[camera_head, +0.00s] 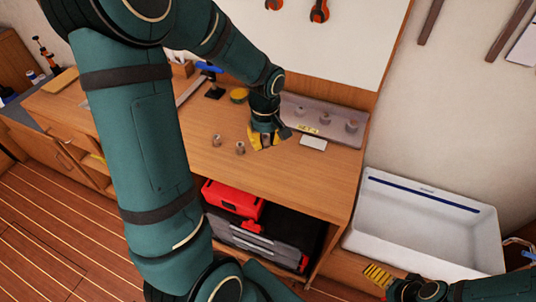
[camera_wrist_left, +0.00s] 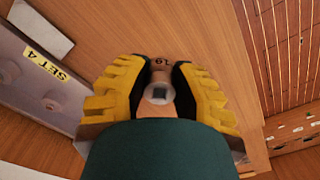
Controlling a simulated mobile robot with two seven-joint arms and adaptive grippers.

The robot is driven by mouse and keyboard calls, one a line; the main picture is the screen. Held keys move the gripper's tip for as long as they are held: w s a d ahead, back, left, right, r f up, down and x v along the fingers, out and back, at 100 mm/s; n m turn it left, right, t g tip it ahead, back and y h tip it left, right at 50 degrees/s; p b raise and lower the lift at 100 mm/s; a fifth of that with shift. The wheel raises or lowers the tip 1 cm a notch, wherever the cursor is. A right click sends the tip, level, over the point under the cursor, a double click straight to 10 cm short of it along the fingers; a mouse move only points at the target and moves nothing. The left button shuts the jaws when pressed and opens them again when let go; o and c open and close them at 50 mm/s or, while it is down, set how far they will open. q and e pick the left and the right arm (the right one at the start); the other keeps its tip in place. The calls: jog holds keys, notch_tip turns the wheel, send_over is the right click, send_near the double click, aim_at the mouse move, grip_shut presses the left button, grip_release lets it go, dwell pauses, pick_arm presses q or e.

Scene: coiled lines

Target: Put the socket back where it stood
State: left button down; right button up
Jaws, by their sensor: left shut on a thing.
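My left gripper (camera_head: 265,142) is shut on a grey metal socket (camera_wrist_left: 158,92), low over the workbench top (camera_head: 190,125). In the left wrist view the socket sits between the yellow fingers (camera_wrist_left: 160,95), with its square hole facing the camera and "19" on its side. I cannot tell if it touches the wood. A grey tray (camera_head: 287,108) with several sockets (camera_head: 325,118) lies just right of the gripper; its "SET 4" label shows in the left wrist view (camera_wrist_left: 45,63). Two loose sockets (camera_head: 217,140) (camera_head: 240,147) stand left of the gripper. My right gripper (camera_head: 378,275) is low at right.
A white card (camera_head: 313,142) lies in front of the tray. A yellow round item (camera_head: 239,95) and a blue-topped black tool (camera_head: 213,85) stand behind. A white basin (camera_head: 420,225) is at right, a red toolbox (camera_head: 232,200) below. The front bench top is clear.

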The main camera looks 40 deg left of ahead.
aim_at(266, 160)
pick_arm(q)
notch_tip(266, 160, down, 6)
jog(key=shift+r+b, duration=0.1)
jog(key=shift+b, duration=0.45)
jog(key=shift+w+f, duration=0.1)
jog(key=shift+f, duration=0.2)
jog(key=shift+f, duration=0.1)
jog(key=c, duration=0.8)
grip_release()
jog(key=shift+c, duration=0.2)
